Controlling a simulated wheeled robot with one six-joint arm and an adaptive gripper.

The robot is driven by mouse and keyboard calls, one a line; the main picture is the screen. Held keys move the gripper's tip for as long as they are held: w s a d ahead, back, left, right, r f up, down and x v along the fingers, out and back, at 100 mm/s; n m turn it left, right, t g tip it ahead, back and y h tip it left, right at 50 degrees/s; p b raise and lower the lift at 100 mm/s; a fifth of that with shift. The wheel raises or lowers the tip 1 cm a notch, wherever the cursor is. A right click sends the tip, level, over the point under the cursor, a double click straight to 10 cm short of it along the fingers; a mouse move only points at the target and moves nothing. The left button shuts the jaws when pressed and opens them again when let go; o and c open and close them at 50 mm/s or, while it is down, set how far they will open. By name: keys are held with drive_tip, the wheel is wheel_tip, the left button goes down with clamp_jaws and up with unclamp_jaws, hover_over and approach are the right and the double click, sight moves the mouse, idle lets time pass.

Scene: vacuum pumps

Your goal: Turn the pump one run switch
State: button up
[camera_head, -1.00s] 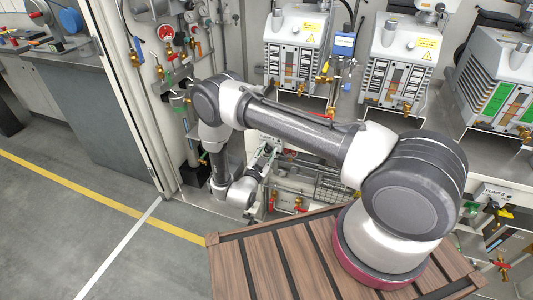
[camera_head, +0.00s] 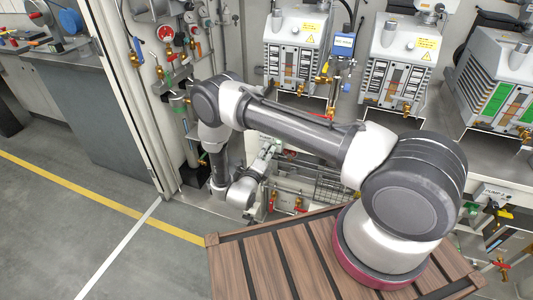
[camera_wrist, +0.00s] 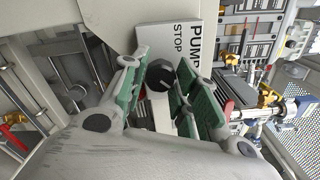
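The pump run switch is a black round knob (camera_wrist: 160,76) on a white plate (camera_wrist: 182,32) marked "PUMP" and "STOP", seen in the wrist view. The pump number on the plate is not readable. My gripper (camera_wrist: 160,88) has its green-padded fingers apart, one on each side of the knob. A narrow gap seems to show beside the knob; I cannot tell whether either pad touches it.
Several vacuum pumps (camera_head: 296,50) stand on the metal bench above. A similar plate marked "PUMP 2" (camera_head: 494,192) is at the right. Red-handled valves (camera_head: 298,203) and a wire basket (camera_head: 331,190) lie below the bench. Brass fittings (camera_wrist: 267,96) are right of my fingers.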

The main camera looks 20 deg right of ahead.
drive_tip(key=o, duration=0.3)
drive_tip(key=shift+s+a, duration=0.15)
drive_tip(key=shift+v, duration=0.8)
drive_tip(key=shift+v, duration=3)
